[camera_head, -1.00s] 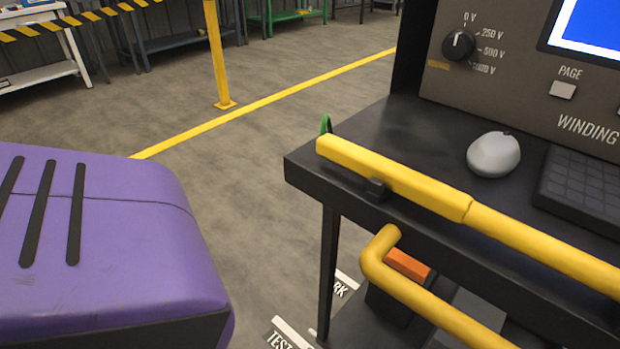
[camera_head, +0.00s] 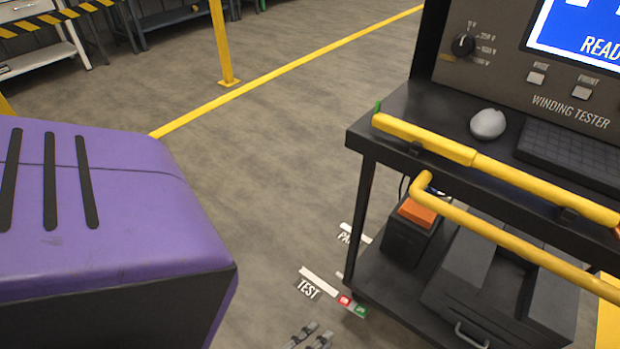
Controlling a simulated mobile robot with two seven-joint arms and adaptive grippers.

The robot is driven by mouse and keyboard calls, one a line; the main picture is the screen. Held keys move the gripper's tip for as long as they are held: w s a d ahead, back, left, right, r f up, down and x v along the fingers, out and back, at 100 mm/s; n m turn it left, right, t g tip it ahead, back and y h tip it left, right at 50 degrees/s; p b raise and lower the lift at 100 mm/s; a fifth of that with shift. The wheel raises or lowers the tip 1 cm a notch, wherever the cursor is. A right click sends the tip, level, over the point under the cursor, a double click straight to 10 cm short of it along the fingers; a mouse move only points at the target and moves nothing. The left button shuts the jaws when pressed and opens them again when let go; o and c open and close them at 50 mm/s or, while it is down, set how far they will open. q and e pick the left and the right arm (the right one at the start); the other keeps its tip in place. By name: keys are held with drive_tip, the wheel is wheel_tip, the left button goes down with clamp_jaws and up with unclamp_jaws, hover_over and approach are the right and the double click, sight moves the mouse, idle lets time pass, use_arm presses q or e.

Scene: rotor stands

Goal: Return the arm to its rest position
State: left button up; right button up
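My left gripper (camera_head: 318,331) shows at the bottom edge, low over the floor beside the test cart. Its two grey fingertips stand a little apart with floor visible between them, and nothing shows between them. The rest of my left arm is cut off by the frame or hidden. My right gripper is not in view.
A purple housing (camera_head: 130,215) with black slots fills the left. At right stands a black cart (camera_head: 365,140) with a winding tester (camera_head: 490,78), a mouse (camera_head: 487,124) and a yellow rod (camera_head: 430,139) along its edge.

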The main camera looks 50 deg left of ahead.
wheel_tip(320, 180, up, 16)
drive_tip(key=p, duration=1.7)
use_arm(q)
drive_tip(key=s+d+r+n+g+p, duration=0.1)
drive_tip(key=s+r+n+g+p, duration=0.1)
drive_tip(key=r, duration=0.9)
drive_tip(key=s+d+r+n+g+h+p, duration=0.1)
drive_tip(key=s+r+n+g+p, duration=0.2)
drive_tip(key=r, duration=0.9)
drive_tip(key=s+d+r+n+g+h+p, duration=0.1)
drive_tip(key=s+r+n+g+p, duration=0.1)
drive_tip(key=s+r+n+p, duration=0.3)
drive_tip(key=s+r+p, duration=0.3)
drive_tip(key=s+r, duration=0.1)
drive_tip(key=r, duration=0.3)
drive_tip(key=shift+s+d+g, duration=0.15)
drive_tip(key=shift+d+g, duration=0.1)
drive_tip(key=shift+g, duration=0.05)
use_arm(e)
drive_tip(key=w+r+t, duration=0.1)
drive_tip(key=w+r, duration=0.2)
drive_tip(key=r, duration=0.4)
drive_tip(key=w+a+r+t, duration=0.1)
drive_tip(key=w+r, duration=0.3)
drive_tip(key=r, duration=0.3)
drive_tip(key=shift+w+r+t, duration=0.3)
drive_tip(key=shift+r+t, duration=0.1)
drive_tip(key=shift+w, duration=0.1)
